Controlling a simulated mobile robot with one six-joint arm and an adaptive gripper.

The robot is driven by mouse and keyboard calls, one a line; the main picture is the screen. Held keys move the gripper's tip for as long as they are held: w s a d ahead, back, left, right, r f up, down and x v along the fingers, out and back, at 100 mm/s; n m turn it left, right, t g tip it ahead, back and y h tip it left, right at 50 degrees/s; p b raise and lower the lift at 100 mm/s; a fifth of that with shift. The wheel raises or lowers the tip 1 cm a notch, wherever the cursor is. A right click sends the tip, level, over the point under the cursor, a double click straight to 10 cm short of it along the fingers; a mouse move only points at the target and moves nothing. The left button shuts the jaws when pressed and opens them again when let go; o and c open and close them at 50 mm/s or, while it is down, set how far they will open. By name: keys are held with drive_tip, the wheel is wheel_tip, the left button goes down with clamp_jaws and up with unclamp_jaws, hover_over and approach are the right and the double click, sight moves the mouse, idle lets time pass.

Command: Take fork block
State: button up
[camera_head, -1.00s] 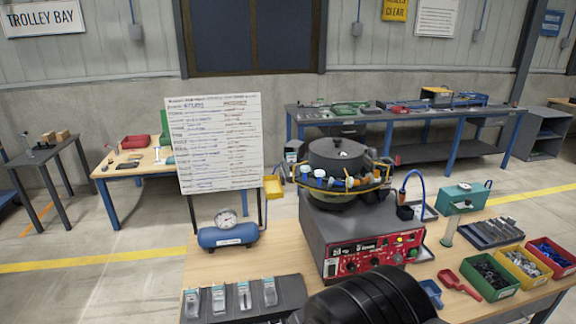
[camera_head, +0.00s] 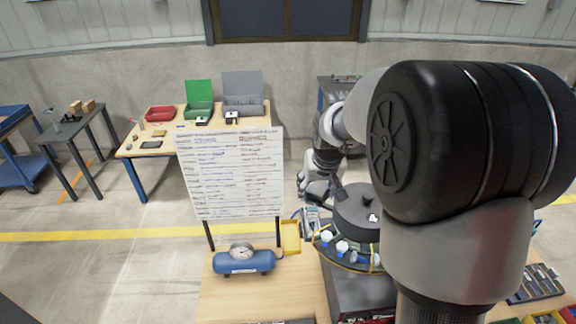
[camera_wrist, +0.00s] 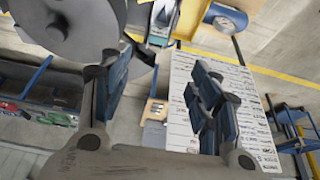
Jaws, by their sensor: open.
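My gripper (camera_head: 320,192) is above and left of the bowl feeder's dark top (camera_head: 362,211). In the wrist view my gripper (camera_wrist: 160,88) is open, with its two blue-padded fingers apart and nothing between them. A small grey-white block (camera_head: 312,219) stands at the left side of the bowl, just below my fingers; it may be the fork block, but I cannot tell for certain. A similar small block (camera_wrist: 162,16) shows at the top of the wrist view, beyond the fingertips, between the bowl (camera_wrist: 68,22) and a yellow tray. My arm hides much of the feeder's right side.
A written board (camera_head: 232,172) stands left of the feeder, with a yellow tray (camera_head: 291,237) beside it. A blue tank with a gauge (camera_head: 244,262) sits in front on the wooden bench (camera_head: 262,298). Coloured parts and cables ring the bowl. Bins lie at right, partly hidden.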

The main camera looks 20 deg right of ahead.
drive_tip(key=p, duration=0.1)
approach(313, 210)
drive_tip(key=x, duration=0.6)
drive_tip(key=shift+w+a+f, duration=0.15)
drive_tip(key=shift+w+f, duration=0.05)
drive_tip(key=shift+w, duration=0.1)
drive_tip(key=shift+s+p+x, duration=0.15)
drive_tip(key=shift+p+x, duration=0.2)
drive_tip(key=shift+x, duration=1)
drive_tip(key=shift+s+p+x, duration=0.1)
drive_tip(key=shift+p+x, duration=0.25)
drive_tip(key=shift+x, duration=1)
drive_tip(key=shift+s, duration=0.1)
drive_tip(key=shift+c, duration=0.3)
drive_tip(key=c, duration=1.3)
